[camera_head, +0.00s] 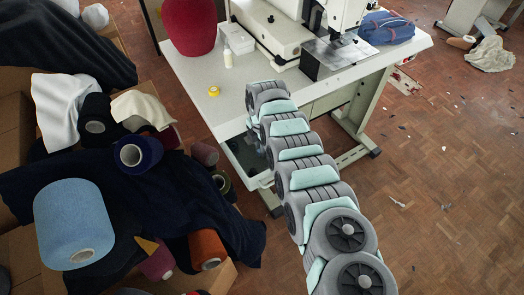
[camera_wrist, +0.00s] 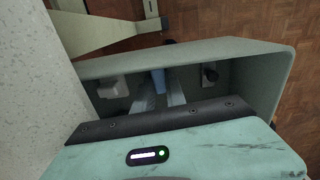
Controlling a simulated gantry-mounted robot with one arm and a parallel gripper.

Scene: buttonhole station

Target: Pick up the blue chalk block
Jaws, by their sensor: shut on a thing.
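The blue chalk block (camera_wrist: 158,81) shows in the wrist view as a small pale blue piece between the two grey fingers of my gripper (camera_wrist: 160,91). My gripper is shut on it, inside a grey-green open drawer (camera_wrist: 262,82) under the table. How far the block is off the drawer floor cannot be told. In the head view my arm reaches down over the table's front edge to the drawer (camera_head: 236,160), and the block is hidden there.
In the drawer, a white block (camera_wrist: 111,88) lies left of my fingers and a dark cylindrical thing (camera_wrist: 210,73) lies right. The speckled table edge (camera_wrist: 35,90) is close on the left. The sewing machine (camera_head: 275,30) stands on the table. Yarn cones and dark cloth lie at left.

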